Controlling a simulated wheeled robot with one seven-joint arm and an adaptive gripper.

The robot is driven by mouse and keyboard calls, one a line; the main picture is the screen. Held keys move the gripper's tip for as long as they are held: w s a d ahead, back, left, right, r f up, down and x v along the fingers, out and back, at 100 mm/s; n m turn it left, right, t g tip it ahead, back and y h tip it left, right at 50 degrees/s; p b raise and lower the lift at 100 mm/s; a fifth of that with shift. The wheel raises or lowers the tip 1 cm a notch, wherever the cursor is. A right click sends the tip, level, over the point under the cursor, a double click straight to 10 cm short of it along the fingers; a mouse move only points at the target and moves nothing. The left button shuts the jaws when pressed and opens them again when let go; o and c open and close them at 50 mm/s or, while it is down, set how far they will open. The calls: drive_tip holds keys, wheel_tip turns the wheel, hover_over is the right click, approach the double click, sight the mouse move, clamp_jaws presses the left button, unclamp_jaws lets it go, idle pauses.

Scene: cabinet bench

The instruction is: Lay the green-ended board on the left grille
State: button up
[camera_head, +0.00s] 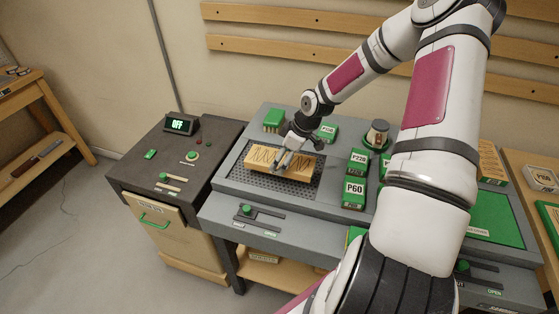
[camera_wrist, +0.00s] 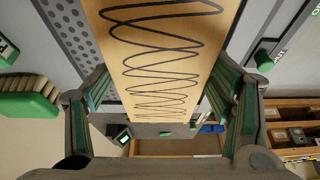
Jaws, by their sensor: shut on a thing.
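A pale wooden board with black scribbled lines (camera_head: 262,157) is over the left grille, a dark perforated plate (camera_head: 300,186). I cannot make out green on its ends. My gripper (camera_head: 287,157) comes down from above, its fingers on either side of the board. In the wrist view the board (camera_wrist: 160,50) runs lengthwise between the fingers of my gripper (camera_wrist: 165,95). The perforated grille (camera_wrist: 72,45) shows to its left. I cannot tell whether the board touches the grille or hangs just above it.
A green-backed brush (camera_head: 274,119) stands behind the grille. Green blocks marked P220 (camera_head: 357,160) and P60 (camera_head: 354,192) and a jar (camera_head: 377,134) stand to its right. A slider with a green knob (camera_head: 247,210) is in front. A dark cabinet with an OFF display (camera_head: 181,124) is left.

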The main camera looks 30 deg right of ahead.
drive_tip(key=shift+w+d+f, duration=0.1)
drive_tip(key=shift+w+d, duration=0.1)
drive_tip(key=shift+w, duration=0.5)
drive_tip(key=shift+w+d+f, duration=0.1)
drive_tip(key=shift+w+d, duration=0.1)
drive_tip(key=shift+w, duration=0.5)
drive_tip(key=shift+s+f, duration=0.1)
drive_tip(key=shift+f, duration=1.55)
drive_tip(key=shift+f, duration=0.1)
drive_tip(key=o, duration=1.4)
